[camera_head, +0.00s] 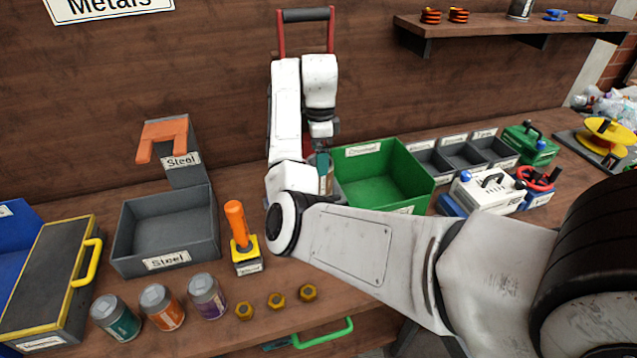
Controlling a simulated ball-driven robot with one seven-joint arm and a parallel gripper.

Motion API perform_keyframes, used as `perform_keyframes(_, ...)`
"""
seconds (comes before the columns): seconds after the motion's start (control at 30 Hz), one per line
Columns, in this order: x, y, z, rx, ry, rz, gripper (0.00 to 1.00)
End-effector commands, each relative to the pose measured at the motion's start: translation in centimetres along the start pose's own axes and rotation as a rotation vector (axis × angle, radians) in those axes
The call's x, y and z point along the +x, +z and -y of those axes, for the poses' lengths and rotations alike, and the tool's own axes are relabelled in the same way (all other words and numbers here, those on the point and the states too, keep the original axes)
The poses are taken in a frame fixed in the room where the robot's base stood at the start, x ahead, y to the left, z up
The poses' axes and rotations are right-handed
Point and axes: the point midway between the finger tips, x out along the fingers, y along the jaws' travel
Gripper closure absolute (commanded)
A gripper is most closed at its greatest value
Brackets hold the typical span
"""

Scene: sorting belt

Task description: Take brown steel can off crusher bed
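The crusher stands against the back wall. Its red side bars and dark top bar (305,15) show above my arm, and its bed is mostly hidden behind my arm. A small part of a can (327,180), brownish with a pale label area, shows at the crusher, just left of the green bin. My gripper (322,163) points down at this can, with a teal finger part close to its top. My arm covers most of the contact, so I cannot tell whether the fingers hold the can.
The green bin (424,183) stands right of the crusher. A grey Steel bin (120,240) is at the left. An orange-handled tool (237,222), several cans (163,306) and hex nuts (277,300) are near the front. Grey bins (425,158) and a white device (487,192) stand right.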

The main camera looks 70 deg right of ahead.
Motion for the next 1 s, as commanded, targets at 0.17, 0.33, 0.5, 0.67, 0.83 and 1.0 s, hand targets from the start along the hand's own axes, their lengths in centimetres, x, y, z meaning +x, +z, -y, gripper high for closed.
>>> perform_keyframes(0.17,1.8,0.0,-0.1,-0.001,0.002,0.0,0.0)
perform_keyframes(0.33,2.9,0.0,0.0,-0.001,0.002,0.001,0.0)
perform_keyframes(0.5,5.3,0.0,-0.1,-0.001,0.003,0.0,0.0)
perform_keyframes(0.67,6.9,0.0,-0.1,-0.001,0.002,0.001,0.0)
perform_keyframes(0.83,7.1,0.0,0.0,0.0,0.0,0.002,0.0)
perform_keyframes(1.0,7.1,0.0,0.0,0.0,0.0,0.002,0.07)
